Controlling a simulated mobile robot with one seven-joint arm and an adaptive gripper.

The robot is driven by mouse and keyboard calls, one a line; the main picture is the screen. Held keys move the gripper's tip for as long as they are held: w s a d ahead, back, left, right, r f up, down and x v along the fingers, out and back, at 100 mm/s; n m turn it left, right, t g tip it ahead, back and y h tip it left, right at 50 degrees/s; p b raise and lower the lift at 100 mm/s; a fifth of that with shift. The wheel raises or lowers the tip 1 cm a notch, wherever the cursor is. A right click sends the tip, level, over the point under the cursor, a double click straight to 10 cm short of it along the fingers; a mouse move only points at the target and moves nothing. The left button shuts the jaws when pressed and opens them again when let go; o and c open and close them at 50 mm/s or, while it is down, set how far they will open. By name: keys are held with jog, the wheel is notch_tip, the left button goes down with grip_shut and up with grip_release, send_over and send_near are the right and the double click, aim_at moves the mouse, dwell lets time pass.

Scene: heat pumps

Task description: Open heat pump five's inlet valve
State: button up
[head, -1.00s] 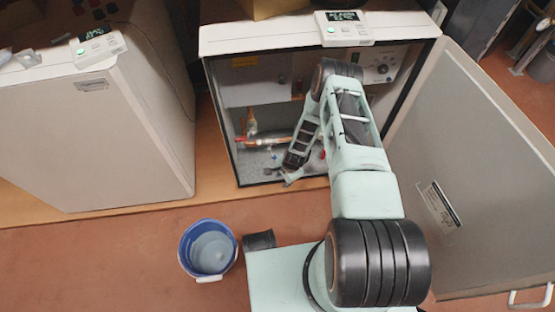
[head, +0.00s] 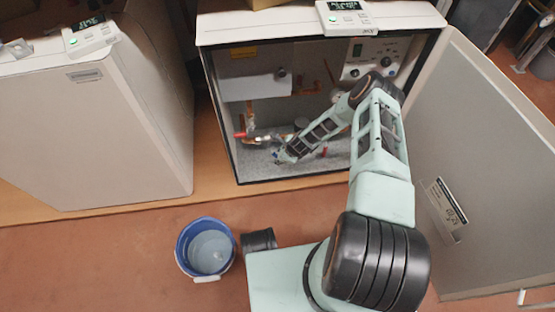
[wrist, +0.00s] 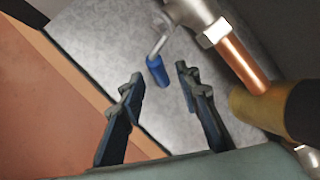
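In the wrist view a valve with a blue-gripped lever (wrist: 158,70) hangs from a metal fitting (wrist: 190,12) on a copper pipe (wrist: 245,65). My gripper (wrist: 158,82) is open, its two fingers apart. The blue lever end shows between the fingertips, a little beyond them; I see no clear contact. In the head view my gripper (head: 282,156) is low inside the open heat pump cabinet (head: 225,120), by the pipes at the left. The blue lever is too small to tell clearly there.
The cabinet door (head: 480,170) stands open at the right. A blue bucket (head: 206,250) stands on the floor in front. Another closed white unit (head: 95,130) is at the left. In the wrist view a dark and brass-coloured cylinder (wrist: 270,105) lies close to the right finger.

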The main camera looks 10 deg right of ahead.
jog(key=shift+b+x, duration=0.5)
jog(key=shift+x, duration=1.15)
grip_shut()
